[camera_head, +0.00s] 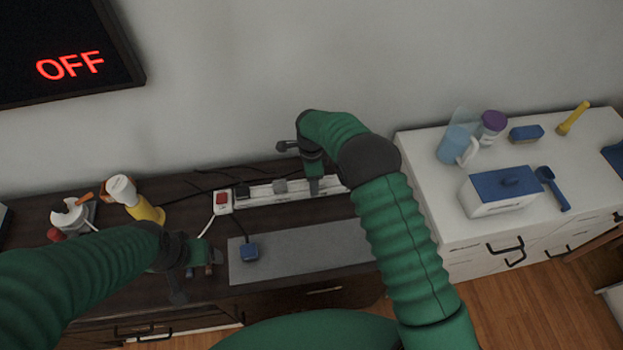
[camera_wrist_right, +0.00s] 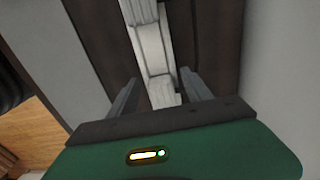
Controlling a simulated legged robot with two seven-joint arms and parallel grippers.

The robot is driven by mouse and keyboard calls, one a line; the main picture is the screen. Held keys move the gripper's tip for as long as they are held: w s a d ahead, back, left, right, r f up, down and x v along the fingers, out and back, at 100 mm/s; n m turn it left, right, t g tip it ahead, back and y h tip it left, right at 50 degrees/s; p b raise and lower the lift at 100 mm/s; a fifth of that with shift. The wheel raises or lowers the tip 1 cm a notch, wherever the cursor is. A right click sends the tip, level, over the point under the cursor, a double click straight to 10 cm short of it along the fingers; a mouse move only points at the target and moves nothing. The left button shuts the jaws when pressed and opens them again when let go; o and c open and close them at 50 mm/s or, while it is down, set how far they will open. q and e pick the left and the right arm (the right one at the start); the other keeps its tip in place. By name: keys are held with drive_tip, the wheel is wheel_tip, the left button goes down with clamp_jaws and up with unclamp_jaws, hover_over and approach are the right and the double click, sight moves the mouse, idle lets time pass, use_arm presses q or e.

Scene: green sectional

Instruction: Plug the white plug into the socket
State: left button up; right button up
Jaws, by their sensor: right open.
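A long white power strip (camera_head: 262,194) lies at the back of the dark cabinet, with a red switch (camera_head: 222,199) at its left end. A black plug (camera_head: 242,192) and a grey piece (camera_head: 280,187) sit on it. My right gripper (camera_head: 314,187) is over the strip's right part, open. In the right wrist view, its fingers (camera_wrist_right: 160,90) stand either side of a white block (camera_wrist_right: 160,92) on the strip. I cannot tell whether this block is the white plug. My left gripper (camera_head: 202,268) is at the cabinet's front left, its jaws unclear. A white cord runs near it.
A blue plug (camera_head: 249,252) rests on a grey mat (camera_head: 300,254). A yellow-and-white bottle (camera_head: 147,212) and a white holder (camera_head: 70,218) stand at left. A white cabinet (camera_head: 440,215) at right carries a pitcher and a blue-lidded box (camera_head: 497,192). A screen (camera_head: 65,55) reads OFF.

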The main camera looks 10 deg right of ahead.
wheel_tip(320, 180, up, 17)
drive_tip(key=shift+f, duration=0.15)
idle(0.5)
drive_tip(key=s+d+f+n+t, duration=0.1)
drive_tip(key=s+d+n, duration=0.3)
drive_tip(key=s+n, duration=0.5)
drive_tip(key=s+d+f+n+t, duration=0.1)
drive_tip(key=s+d+n, duration=0.4)
drive_tip(key=s+n, duration=0.4)
drive_tip(key=s, duration=0.7)
drive_tip(key=shift+s+f+t, duration=0.25)
drive_tip(key=shift+f+t, duration=0.05)
drive_tip(key=shift+f, duration=0.1)
drive_tip(key=shift+s+d, duration=0.1)
